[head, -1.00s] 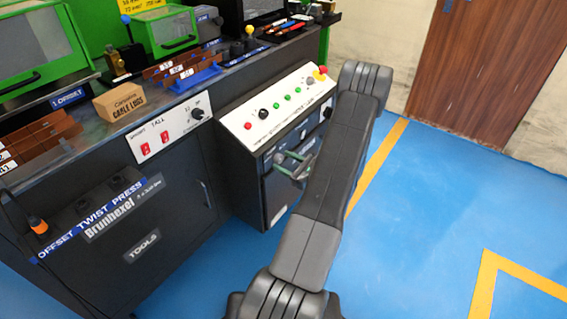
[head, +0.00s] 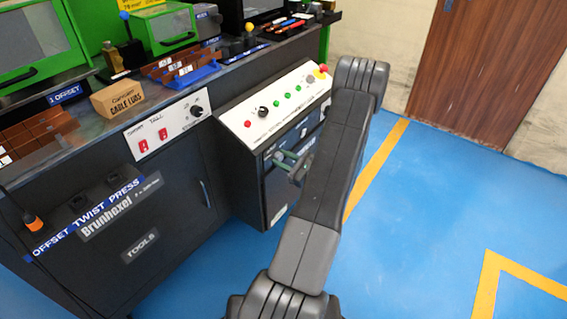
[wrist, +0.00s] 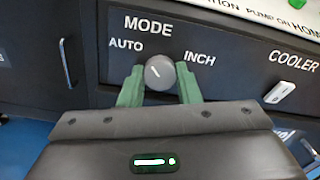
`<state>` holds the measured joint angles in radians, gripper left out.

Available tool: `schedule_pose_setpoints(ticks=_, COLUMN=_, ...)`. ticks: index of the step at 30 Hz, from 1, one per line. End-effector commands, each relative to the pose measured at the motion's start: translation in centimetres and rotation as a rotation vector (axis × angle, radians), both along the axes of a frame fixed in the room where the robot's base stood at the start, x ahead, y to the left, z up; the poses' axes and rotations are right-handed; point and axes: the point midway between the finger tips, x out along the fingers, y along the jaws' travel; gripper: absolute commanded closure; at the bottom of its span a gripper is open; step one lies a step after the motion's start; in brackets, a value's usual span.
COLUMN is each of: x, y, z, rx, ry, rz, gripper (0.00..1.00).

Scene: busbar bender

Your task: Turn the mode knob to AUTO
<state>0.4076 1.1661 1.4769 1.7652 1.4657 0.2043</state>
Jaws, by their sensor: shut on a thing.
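The round grey mode knob (wrist: 160,73) sits on a dark panel under the word MODE in the wrist view. AUTO is printed at its upper left and INCH at its upper right. A short light mark on the knob tilts to the upper left, toward the AUTO side. My gripper (wrist: 160,88) has a green finger on each side of the knob and is shut on it. In the head view my gripper (head: 284,158) is at the front of the slanted console, and my forearm is beside it. The knob cannot be made out there.
A COOLER switch (wrist: 279,92) is right of the knob. The slanted white button panel (head: 275,103) is above, with a red button (head: 323,69) at its far end. A dark cabinet (head: 165,205) stands at left. Blue floor (head: 430,220) is clear at right.

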Motion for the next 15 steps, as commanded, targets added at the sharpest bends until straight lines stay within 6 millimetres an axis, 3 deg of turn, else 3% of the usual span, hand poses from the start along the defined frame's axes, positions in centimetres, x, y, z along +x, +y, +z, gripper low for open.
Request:
schedule_pose_setpoints(ticks=13, x=-0.01, y=0.00, z=0.00, rx=-0.041, ry=-0.057, rz=0.000, gripper=0.93)
schedule_pose_setpoints(ticks=14, x=-0.01, y=0.00, z=0.00, rx=-0.041, ry=-0.057, rz=0.000, gripper=0.68)
schedule_pose_setpoints(ticks=15, x=-0.01, y=0.00, z=0.00, rx=-0.041, ry=-0.057, rz=0.000, gripper=0.60)
